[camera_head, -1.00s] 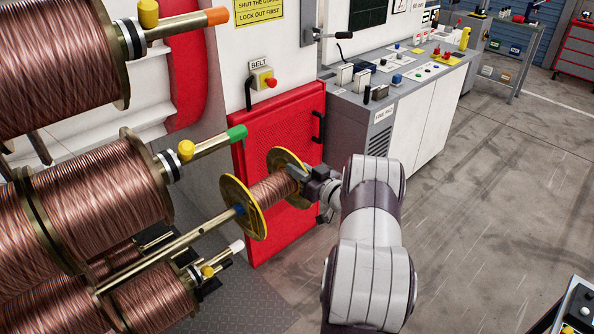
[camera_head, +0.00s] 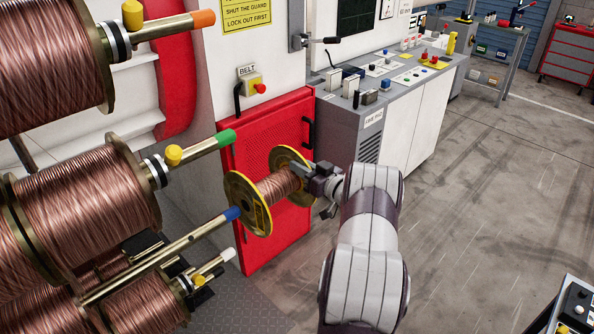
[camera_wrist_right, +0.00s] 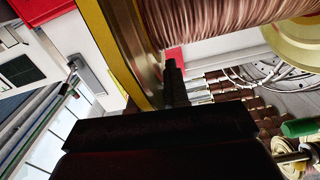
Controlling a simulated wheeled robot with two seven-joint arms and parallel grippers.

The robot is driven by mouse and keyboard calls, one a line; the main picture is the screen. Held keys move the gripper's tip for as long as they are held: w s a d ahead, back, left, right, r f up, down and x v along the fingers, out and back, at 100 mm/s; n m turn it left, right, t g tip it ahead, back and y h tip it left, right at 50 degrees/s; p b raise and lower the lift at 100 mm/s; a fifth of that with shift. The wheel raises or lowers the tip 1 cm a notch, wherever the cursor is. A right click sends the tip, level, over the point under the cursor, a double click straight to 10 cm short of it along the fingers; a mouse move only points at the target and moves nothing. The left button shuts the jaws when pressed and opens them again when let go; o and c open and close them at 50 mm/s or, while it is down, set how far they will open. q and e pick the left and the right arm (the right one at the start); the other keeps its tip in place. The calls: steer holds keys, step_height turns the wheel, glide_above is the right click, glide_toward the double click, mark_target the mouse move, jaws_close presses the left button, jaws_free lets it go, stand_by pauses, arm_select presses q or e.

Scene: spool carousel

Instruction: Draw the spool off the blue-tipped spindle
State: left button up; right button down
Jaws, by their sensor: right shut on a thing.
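The spool (camera_head: 277,187) has yellow flanges and a copper-wire core. The blue-tipped spindle (camera_head: 165,252) is a long brass rod pointing up and right. Its blue tip (camera_head: 232,214) shows at the hub of the spool's left flange, with the spool at or just past the rod's end; I cannot tell whether any of it is still inside. My right gripper (camera_head: 318,179) is shut on the spool's right flange. In the right wrist view a dark finger (camera_wrist_right: 175,85) lies against the yellow flange (camera_wrist_right: 112,45), beside the copper winding (camera_wrist_right: 215,20). My left gripper is not in view.
Large copper spools sit on the orange-tipped (camera_head: 203,19), green-tipped (camera_head: 226,138) and white-tipped (camera_head: 226,256) spindles close by. A red guard panel (camera_head: 285,225) stands behind the held spool. A grey control bench (camera_head: 378,120) is beyond. Open floor (camera_head: 480,220) lies to the right.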

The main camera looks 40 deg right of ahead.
steer(key=shift+d+r, duration=0.3)
steer(key=shift+d, duration=0.1)
steer(key=s+p, duration=0.2)
steer(key=s, duration=1)
steer(key=shift+d+p, duration=0.15)
steer(key=shift+p, duration=0.2)
steer(key=shift+f, duration=0.1)
